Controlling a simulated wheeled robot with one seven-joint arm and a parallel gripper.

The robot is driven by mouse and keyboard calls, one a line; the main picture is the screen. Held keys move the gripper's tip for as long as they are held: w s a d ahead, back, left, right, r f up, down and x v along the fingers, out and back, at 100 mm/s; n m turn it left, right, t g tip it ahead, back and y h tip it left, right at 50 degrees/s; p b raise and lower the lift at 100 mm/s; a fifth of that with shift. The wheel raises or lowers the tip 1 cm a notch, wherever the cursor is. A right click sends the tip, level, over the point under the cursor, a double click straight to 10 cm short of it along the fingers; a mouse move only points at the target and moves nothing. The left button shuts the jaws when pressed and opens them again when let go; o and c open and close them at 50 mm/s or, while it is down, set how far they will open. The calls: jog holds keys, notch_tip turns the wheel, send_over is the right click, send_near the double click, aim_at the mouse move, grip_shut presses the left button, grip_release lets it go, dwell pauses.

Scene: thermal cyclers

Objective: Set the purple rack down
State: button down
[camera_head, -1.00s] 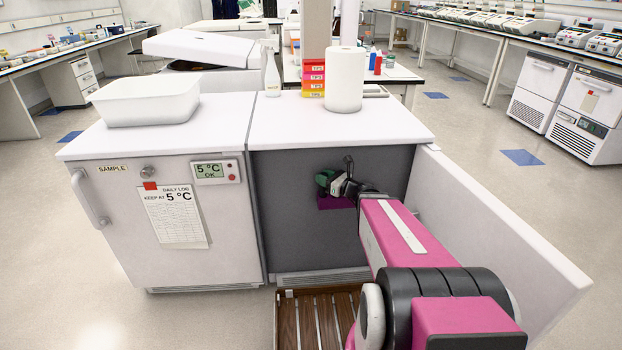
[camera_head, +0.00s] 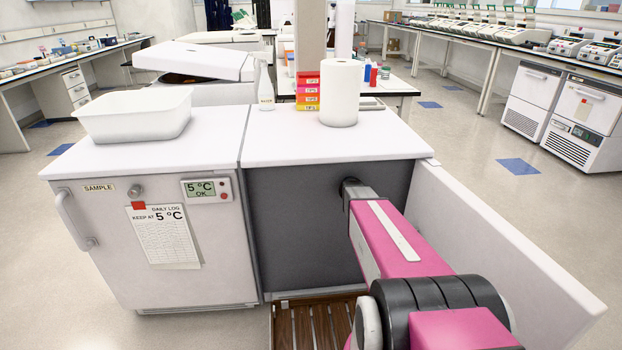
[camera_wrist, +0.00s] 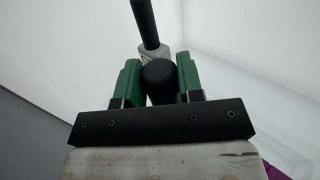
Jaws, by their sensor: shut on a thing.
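The wrist view shows my gripper (camera_wrist: 158,64), its two green fingers shut on either side of a dark rounded piece. A black rod with a grey base stands up just beyond the fingers. A small dark purple patch, apparently part of the purple rack (camera_wrist: 275,172), shows at the lower right corner; the rest of the rack is hidden. In the head view my arm reaches to the dark grey front of the right-hand cabinet (camera_head: 290,215). My gripper and the rack are hidden there. Pale, bright surfaces surround the gripper in the wrist view.
A white panel (camera_head: 500,235) stands close along the right of my arm. The left cabinet (camera_head: 100,255) carries a white tub (camera_head: 135,125). A paper roll (camera_head: 341,95), spray bottle (camera_head: 265,83) and coloured boxes (camera_head: 307,92) stand on top. Wooden slats (camera_head: 310,325) lie low in front.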

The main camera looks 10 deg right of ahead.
jog(key=w+f, duration=0.5)
jog(key=f, duration=0.2)
dwell(0.4)
jog(key=shift+w+f, duration=0.1)
jog(key=shift+f, duration=0.05)
jog(key=c, duration=0.8)
grip_release()
jog(key=shift+o, duration=0.2)
